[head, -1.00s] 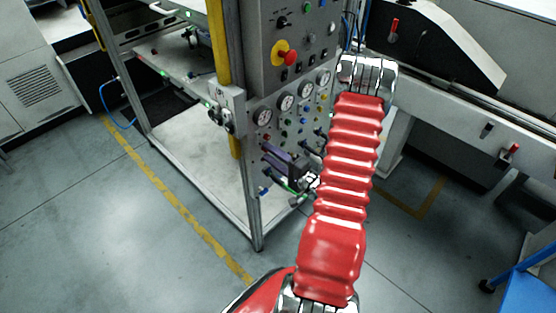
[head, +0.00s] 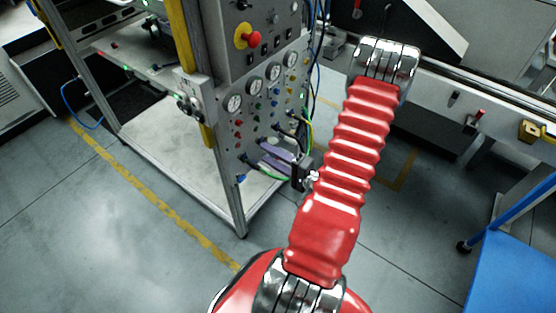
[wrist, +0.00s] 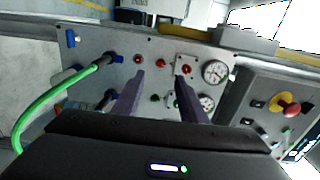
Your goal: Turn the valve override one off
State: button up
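The control panel (head: 262,112) stands on the frame's right side. No label is readable, so I cannot tell which control is valve override one. In the wrist view, small red controls (wrist: 162,64) sit in a row on the panel, just beyond my fingertips. A blue handle-like part (wrist: 70,38) is at its upper left. My gripper (wrist: 160,76) has its two purple fingers apart with nothing seen between them. In the head view my gripper (head: 272,152) is in front of the panel's lower part. Contact with the panel cannot be told; the fingers hide some controls.
A green cable (wrist: 40,93) plugs into the panel left of my fingers. Gauges (head: 253,86) and a red-and-yellow emergency stop (head: 246,36) are higher up. A metal frame post (head: 228,185) is beside the panel. A blue surface (head: 515,265) stands at right.

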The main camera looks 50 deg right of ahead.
jog(key=shift+s, duration=1.65)
